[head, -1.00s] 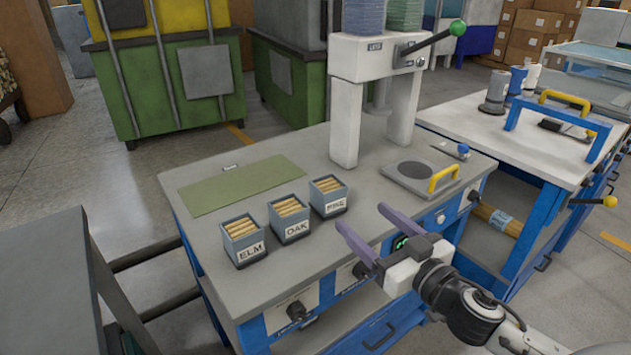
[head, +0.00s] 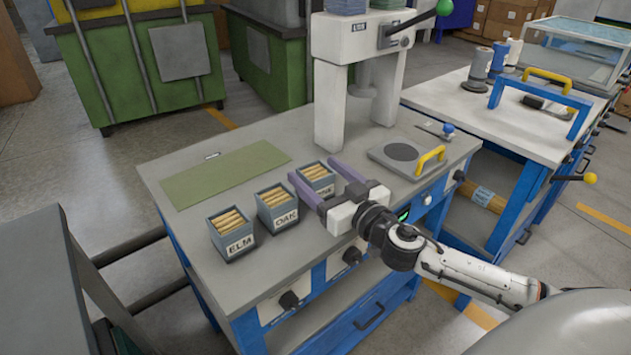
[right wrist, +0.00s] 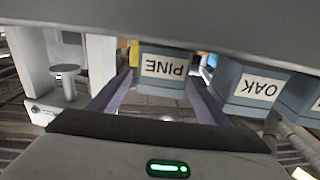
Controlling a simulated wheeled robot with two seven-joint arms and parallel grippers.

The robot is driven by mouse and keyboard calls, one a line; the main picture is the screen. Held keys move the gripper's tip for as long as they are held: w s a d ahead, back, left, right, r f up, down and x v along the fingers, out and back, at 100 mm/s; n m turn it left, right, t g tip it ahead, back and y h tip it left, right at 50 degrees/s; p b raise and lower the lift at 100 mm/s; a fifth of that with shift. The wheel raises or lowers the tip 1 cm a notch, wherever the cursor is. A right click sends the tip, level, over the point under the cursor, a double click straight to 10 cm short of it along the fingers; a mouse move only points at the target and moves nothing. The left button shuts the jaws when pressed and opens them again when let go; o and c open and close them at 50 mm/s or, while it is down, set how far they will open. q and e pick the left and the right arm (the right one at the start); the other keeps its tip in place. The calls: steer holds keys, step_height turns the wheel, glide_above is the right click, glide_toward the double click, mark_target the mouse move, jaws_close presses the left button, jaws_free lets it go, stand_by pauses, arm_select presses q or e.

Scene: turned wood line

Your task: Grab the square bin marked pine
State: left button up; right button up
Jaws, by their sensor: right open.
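The square bin marked PINE (head: 317,180) is a small grey-blue box of light wooden sticks on the grey bench top (head: 190,235), at the right end of a row of three. My right gripper (head: 316,170) is open, with its purple fingers on either side of this bin in the head view. In the right wrist view the PINE bin (right wrist: 165,68) appears upside down between the open fingers (right wrist: 158,97). Whether a finger touches it cannot be told. My left gripper is not in view.
The OAK bin (head: 277,208) stands close to the left of the PINE bin, with the ELM bin (head: 231,234) further left. A white press (head: 335,105) stands behind. A plate with a yellow handle (head: 430,160) lies to the right. A green mat (head: 225,174) lies clear at the back left.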

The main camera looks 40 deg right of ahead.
steer(key=shift+w, duration=0.55)
steer(key=c, duration=1.2)
steer(key=shift+c, duration=0.2)
steer(key=shift+r, duration=0.1)
